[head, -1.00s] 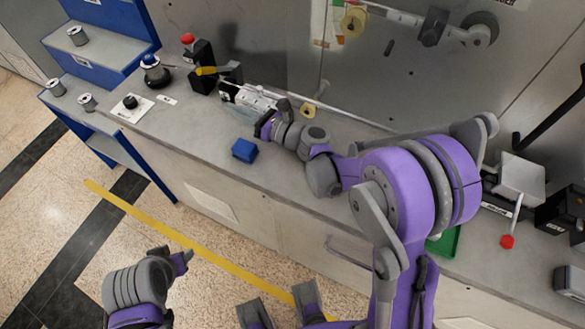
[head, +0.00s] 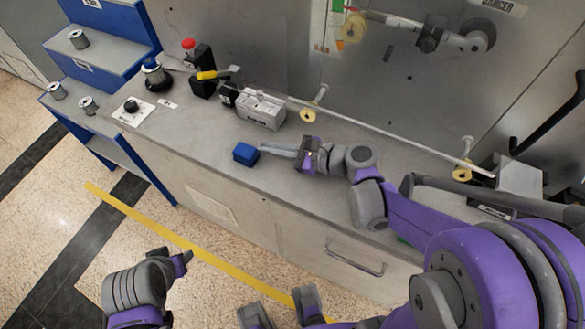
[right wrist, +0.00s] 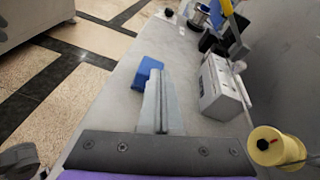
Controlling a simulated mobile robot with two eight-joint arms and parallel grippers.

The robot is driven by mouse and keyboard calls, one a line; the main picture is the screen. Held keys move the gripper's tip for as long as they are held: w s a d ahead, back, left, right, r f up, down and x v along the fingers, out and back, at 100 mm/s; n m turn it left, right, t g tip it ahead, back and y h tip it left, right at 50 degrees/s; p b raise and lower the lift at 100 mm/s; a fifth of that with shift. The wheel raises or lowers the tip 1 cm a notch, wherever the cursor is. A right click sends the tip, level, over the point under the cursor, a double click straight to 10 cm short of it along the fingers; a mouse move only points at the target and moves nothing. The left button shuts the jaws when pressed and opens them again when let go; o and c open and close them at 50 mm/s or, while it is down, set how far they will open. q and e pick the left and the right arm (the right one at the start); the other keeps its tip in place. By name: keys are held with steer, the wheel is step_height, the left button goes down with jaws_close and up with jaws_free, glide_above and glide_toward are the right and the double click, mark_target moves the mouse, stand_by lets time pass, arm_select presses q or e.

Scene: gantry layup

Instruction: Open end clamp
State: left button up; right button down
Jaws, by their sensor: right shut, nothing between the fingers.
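The likely end clamp is a black block (head: 202,82) with a yellow lever handle (head: 208,75) and a red knob behind it, at the back left of the bench. The lever lies nearly level; whether its jaws are open I cannot tell. In the right wrist view the yellow lever (right wrist: 239,49) is at the top right. My right gripper (head: 272,150) is shut and empty over the bench, its tips close to a blue block (head: 245,153), well short of the clamp.
A grey box (head: 262,112) stands between my right gripper and the clamp. A long pale rod (head: 390,135) runs rightward along the bench back past yellow rollers (head: 308,115). A round knob on a white plate (head: 131,106) sits left. The bench front is mostly clear.

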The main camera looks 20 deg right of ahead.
steer(key=s+n+h, duration=0.1)
steer(key=n, duration=0.1)
steer(key=s+n+g+h+p, duration=0.1)
steer(key=s+n, duration=0.1)
steer(key=s+a+n+g+h+p, duration=0.1)
steer(key=n, duration=0.2)
steer(key=shift+s+r, duration=0.15)
steer(key=s+n+h, duration=0.1)
steer(key=n, duration=0.1)
steer(key=s+d+r+n+g+h+p, duration=0.1)
steer(key=s+n, duration=0.1)
steer(key=n, duration=0.1)
steer(key=s+d+n+h+p, duration=0.1)
steer(key=n, duration=0.1)
steer(key=shift+s+d+r+n+g+h, duration=0.1)
steer(key=shift+s+r+n+g+h, duration=0.1)
steer(key=shift+n+g+h, duration=0.15)
arm_select(q)
step_height(320, 180, up, 6)
steer(key=w, duration=0.1)
steer(key=shift+w+r+p, duration=0.15)
steer(key=shift+w+p, duration=0.1)
steer(key=shift+p, duration=0.2)
arm_select(e)
steer(key=shift+s+d+r+n+h, duration=0.25)
steer(key=shift+s+d+n+h, duration=0.25)
steer(key=shift+n, duration=0.45)
steer(key=shift+w, duration=0.1)
